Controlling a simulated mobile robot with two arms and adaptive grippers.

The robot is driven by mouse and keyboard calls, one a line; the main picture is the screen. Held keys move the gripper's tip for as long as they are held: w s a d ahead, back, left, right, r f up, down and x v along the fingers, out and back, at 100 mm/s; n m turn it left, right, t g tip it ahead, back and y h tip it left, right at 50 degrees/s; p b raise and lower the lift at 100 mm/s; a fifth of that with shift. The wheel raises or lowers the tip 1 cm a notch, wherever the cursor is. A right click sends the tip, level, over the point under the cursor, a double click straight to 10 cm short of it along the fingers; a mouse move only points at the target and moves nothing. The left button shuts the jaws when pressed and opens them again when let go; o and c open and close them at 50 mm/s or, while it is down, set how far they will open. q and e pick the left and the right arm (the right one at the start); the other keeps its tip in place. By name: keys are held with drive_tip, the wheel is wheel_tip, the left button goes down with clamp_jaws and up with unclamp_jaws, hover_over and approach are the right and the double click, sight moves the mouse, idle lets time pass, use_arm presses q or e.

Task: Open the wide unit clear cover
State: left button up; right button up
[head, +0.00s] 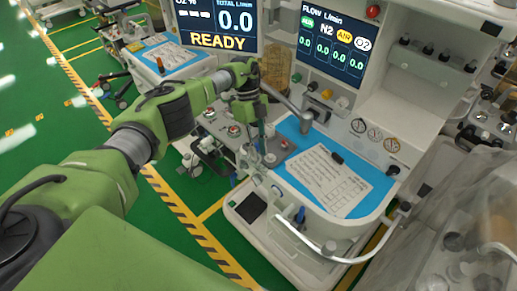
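A clear, translucent cover (440,170) shows at the lower right, over grey equipment that is blurred behind it. It is cut off by the picture's right and bottom edges. I cannot tell where its handle or hinge is. My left arm reaches in from the left, and my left gripper (264,152) points down over the middle anaesthesia cart, well to the left of the clear cover. Its fingers are thin and dark against the cart, and I cannot tell whether they are open or shut. My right gripper is not in view.
The middle cart has a blue work surface (296,132) with a paper sheet (325,180), a flow screen (334,44) and a white front rail (330,257). A screen reading READY (217,22) stands behind my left arm.

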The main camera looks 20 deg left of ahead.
use_arm(q)
drive_tip(key=shift+a, duration=0.15)
drive_tip(key=v, duration=0.7)
drive_tip(key=shift+r, duration=0.2)
